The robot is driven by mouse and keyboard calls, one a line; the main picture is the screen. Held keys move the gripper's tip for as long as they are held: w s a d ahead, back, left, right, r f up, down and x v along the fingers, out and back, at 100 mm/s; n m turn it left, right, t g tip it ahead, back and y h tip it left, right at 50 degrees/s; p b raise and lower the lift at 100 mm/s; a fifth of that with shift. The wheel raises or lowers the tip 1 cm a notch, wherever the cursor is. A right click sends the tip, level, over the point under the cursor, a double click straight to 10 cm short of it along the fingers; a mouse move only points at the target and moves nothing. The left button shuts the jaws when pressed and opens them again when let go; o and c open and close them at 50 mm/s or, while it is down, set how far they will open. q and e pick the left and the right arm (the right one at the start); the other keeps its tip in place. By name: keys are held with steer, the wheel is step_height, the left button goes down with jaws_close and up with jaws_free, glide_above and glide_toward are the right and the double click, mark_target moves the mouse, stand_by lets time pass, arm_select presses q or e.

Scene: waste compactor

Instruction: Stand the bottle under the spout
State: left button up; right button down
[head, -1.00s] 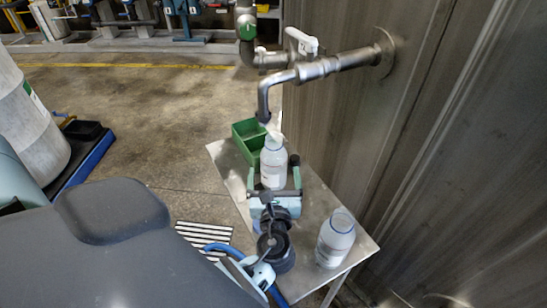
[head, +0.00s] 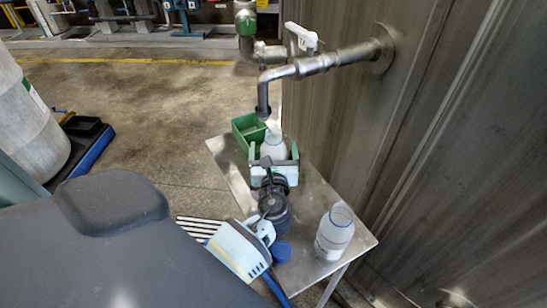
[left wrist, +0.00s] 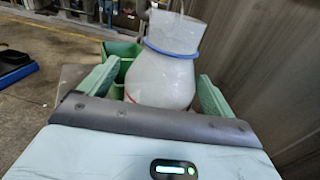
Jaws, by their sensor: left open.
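A clear bottle (head: 274,146) stands upright on the metal table, just below and slightly right of the spout (head: 263,112) in the head view. I cannot tell whether its mouth lines up exactly with the spout. My left gripper (head: 273,153) is open, with one finger on each side of the bottle; its body hides the bottle's lower part. In the left wrist view the bottle (left wrist: 161,80), with a blue ring at its neck, shows between the two green fingers (left wrist: 156,90). Gaps seem to show beside it. My right gripper is not in view.
A second clear bottle (head: 334,234) stands at the table's (head: 315,200) near right corner. A green bin (head: 244,132) sits at the far end, beside the first bottle. A steel wall (head: 420,130) rises on the right. The pipe has a white-handled valve (head: 301,37).

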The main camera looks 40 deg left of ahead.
arm_select(q)
steer(key=shift+c, duration=0.2)
steer(key=c, duration=1.1)
steer(key=shift+w+a+r, duration=0.1)
steer(key=shift+r, duration=0.05)
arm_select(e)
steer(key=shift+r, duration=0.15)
